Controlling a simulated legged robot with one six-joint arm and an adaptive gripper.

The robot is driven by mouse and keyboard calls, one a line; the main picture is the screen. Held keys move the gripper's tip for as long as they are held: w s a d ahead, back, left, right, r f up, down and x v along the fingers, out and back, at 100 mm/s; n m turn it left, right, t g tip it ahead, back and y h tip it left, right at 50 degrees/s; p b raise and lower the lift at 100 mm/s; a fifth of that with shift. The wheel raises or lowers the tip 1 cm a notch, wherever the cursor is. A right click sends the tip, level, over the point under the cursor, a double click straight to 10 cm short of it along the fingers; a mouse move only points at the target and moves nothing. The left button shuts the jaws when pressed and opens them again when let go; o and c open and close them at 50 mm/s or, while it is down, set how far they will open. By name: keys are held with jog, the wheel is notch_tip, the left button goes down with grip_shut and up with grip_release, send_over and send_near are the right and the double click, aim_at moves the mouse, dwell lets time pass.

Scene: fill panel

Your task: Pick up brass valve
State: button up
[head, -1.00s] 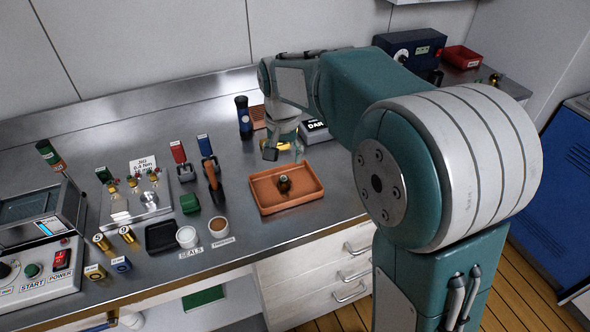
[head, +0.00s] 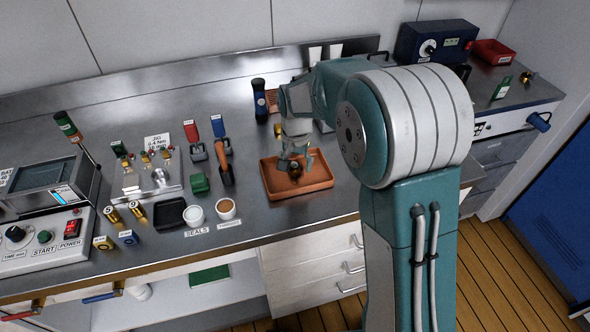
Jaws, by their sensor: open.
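A small dark brass-coloured piece, which looks like the brass valve (head: 295,172), sits in the orange-brown tray (head: 322,183) near the front edge of the bench. My gripper (head: 295,162) is open and points down over the tray, with its fingers close around or just above the piece. The fingers partly hide it, and I cannot tell whether they touch it. Another small brass-coloured fitting (head: 527,77) lies on the far right of the bench.
My arm hides part of the bench on the right.

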jog(key=shift+f, duration=0.85)
jog(key=shift+a, duration=0.2)
grip_shut()
jog(key=shift+d, duration=0.1)
